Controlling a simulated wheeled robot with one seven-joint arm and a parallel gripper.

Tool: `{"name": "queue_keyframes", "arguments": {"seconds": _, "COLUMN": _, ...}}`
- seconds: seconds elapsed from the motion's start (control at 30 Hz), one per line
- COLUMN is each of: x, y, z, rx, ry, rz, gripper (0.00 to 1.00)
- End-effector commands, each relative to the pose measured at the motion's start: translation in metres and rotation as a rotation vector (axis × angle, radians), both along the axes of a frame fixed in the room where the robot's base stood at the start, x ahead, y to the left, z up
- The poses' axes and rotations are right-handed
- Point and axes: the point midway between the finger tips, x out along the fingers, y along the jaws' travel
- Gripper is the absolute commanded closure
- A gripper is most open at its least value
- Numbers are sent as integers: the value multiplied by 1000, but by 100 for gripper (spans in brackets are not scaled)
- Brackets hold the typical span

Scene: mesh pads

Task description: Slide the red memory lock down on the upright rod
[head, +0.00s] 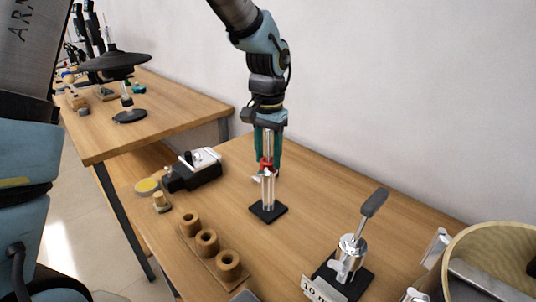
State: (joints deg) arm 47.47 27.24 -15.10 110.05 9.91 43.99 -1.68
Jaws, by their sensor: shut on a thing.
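The upright rod (268,190) stands on a small black square base (268,212) on the wooden table. The red memory lock (266,163) is around the rod, at about its middle or above. My gripper (267,166) points straight down over the rod and is shut on the red lock, its greenish fingers on either side. The rod's upper part shows between the fingers. The fingertips partly hide the lock, so its exact tilt cannot be told.
A wooden block with several round holders (207,242) is front left of the rod. A black and silver device (193,169) lies behind it. A lever press (350,250) stands front right, near a round drum (490,250). Bare tabletop surrounds the rod's base.

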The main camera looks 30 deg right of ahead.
Motion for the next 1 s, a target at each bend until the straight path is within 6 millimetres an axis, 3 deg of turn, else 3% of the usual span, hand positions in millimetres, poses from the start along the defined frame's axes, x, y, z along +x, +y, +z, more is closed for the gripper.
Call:
{"name": "queue_keyframes", "arguments": {"seconds": 0.13, "x": 0, "y": 0, "z": 0, "rx": 0, "ry": 0, "rz": 0, "gripper": 100}}
{"name": "queue_keyframes", "arguments": {"seconds": 0.17, "x": 0, "y": 0, "z": 0, "rx": 0, "ry": 0, "rz": 0, "gripper": 50}}
{"name": "queue_keyframes", "arguments": {"seconds": 0.43, "x": 0, "y": 0, "z": 0, "rx": 0, "ry": 0, "rz": 0, "gripper": 20}}
{"name": "queue_keyframes", "arguments": {"seconds": 0.77, "x": 0, "y": 0, "z": 3, "rx": -1, "ry": 0, "rz": 0, "gripper": 17}}
{"name": "queue_keyframes", "arguments": {"seconds": 1.0, "x": 1, "y": -1, "z": 37, "rx": -5, "ry": -3, "rz": 1, "gripper": 17}}
